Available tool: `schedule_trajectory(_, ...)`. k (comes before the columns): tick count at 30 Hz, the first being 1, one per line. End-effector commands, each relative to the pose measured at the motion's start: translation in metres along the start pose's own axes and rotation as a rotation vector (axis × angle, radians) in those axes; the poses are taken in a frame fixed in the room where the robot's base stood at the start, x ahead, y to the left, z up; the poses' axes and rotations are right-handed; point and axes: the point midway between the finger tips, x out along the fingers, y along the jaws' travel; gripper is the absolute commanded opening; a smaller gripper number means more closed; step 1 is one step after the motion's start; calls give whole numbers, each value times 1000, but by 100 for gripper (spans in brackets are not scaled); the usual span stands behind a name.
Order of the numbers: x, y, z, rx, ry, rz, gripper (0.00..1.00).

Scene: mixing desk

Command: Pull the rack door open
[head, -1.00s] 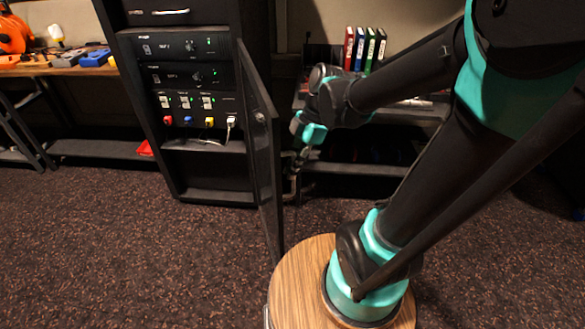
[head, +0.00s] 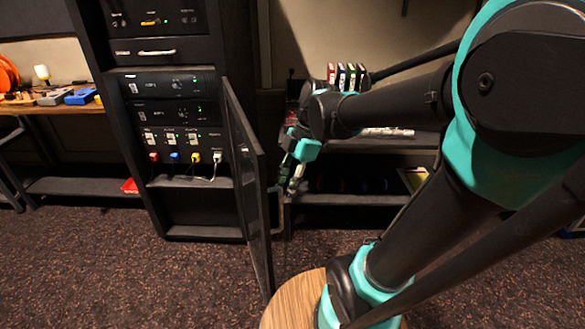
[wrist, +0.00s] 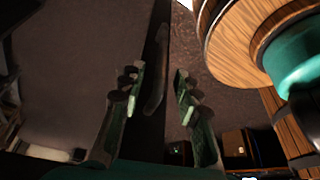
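The rack (head: 128,112) stands left of centre in the head view. Its dark door (head: 246,185) stands swung out from the right side, seen nearly edge-on, with the front compartments uncovered. A thin bar handle (head: 280,212) shows on the door's right-hand face. My gripper (head: 288,188) is right of the door, close to the top of the handle. In the wrist view my two fingers (wrist: 158,94) are apart, with the dark door strip (wrist: 146,132) and the curved handle (wrist: 157,82) showing between them. Nothing is clearly gripped; whether a finger touches the handle is unclear.
My round wooden base top (head: 290,300) is close to the door's lower edge. A shelf (head: 390,140) with upright coloured binders (head: 346,76) stands behind my arm. A workbench (head: 50,109) with tools is at left. Carpet (head: 120,270) in front of the rack is clear.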

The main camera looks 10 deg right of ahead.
Motion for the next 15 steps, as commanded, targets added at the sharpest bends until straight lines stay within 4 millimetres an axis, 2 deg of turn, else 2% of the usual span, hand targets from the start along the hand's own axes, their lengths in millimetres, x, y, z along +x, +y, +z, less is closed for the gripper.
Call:
schedule_trajectory(1, -11, 0, 0, 3, 0, 1, 32)
schedule_trajectory(6, -40, 0, 1, 2, 0, 2, 32)
schedule_trajectory(10, -56, 0, 0, 1, 0, 1, 32)
schedule_trajectory(15, -66, 0, 0, 0, 0, 1, 32)
